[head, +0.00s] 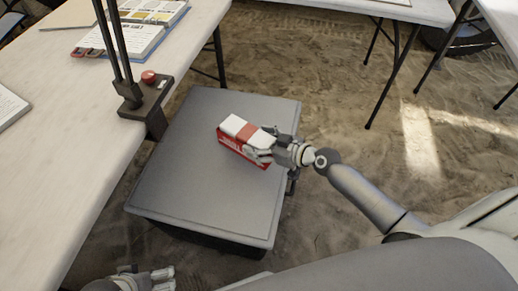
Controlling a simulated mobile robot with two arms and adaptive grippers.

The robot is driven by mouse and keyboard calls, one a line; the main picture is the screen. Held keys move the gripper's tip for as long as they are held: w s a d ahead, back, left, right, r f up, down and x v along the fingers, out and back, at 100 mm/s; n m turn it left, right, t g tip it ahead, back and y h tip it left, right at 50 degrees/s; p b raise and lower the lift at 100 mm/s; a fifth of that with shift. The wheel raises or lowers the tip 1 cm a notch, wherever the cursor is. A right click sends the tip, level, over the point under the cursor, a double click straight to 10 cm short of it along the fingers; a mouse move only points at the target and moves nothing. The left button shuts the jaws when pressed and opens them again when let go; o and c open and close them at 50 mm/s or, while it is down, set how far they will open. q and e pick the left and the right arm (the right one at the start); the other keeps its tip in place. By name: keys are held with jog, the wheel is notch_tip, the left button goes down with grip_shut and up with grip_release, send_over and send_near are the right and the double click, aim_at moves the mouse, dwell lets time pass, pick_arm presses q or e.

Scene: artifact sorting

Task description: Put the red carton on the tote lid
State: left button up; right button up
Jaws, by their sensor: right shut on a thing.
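The red carton (230,141), red with white on its top, is over the right-hand part of the grey tote lid (185,160) in the head view. I cannot tell whether it touches the lid or is held just above it. My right gripper (265,149) comes in from the right and is shut on the carton's right end, hiding part of it. My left gripper (165,279) shows only in part at the bottom edge, away from the carton; I cannot tell whether it is open.
A white table (75,150) runs along the left, with a clamped dark stand and red button (149,77) near the lid's upper left corner. Open binders (135,35) lie on it. More tables with dark legs stand at the upper right. The rest of the lid is bare.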

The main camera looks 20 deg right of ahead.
jog(key=shift+w+d+f, duration=0.1)
jog(key=shift+w+f, duration=0.3)
jog(key=shift+f, duration=0.1)
jog(key=shift+w+d+f+b, duration=0.25)
jog(key=shift+w+f+b, duration=0.7)
jog(key=shift+f, duration=0.25)
jog(key=shift+w+d+f, duration=0.1)
jog(key=shift+w+f, duration=0.2)
jog(key=shift+f, duration=0.05)
jog(key=shift+w+d+f+b, duration=0.1)
jog(key=shift+w+f+b, duration=0.3)
jog(key=shift+f+b, duration=0.2)
notch_tip(320, 180, down, 2)
jog(key=shift+s+f+b, duration=0.1)
jog(key=shift+b, duration=0.35)
pick_arm(q)
jog(key=w+d+r+t+h, duration=0.1)
jog(key=w+d+r+t, duration=0.1)
jog(key=w, duration=0.4)
jog(key=shift+w+r+t, duration=0.3)
jog(key=shift+r+t, duration=0.45)
jog(key=shift+t, duration=0.45)
jog(key=shift+w+d, duration=0.1)
jog(key=shift+d, duration=0.05)
pick_arm(e)
jog(key=shift+f, duration=0.1)
jog(key=o, duration=1.1)
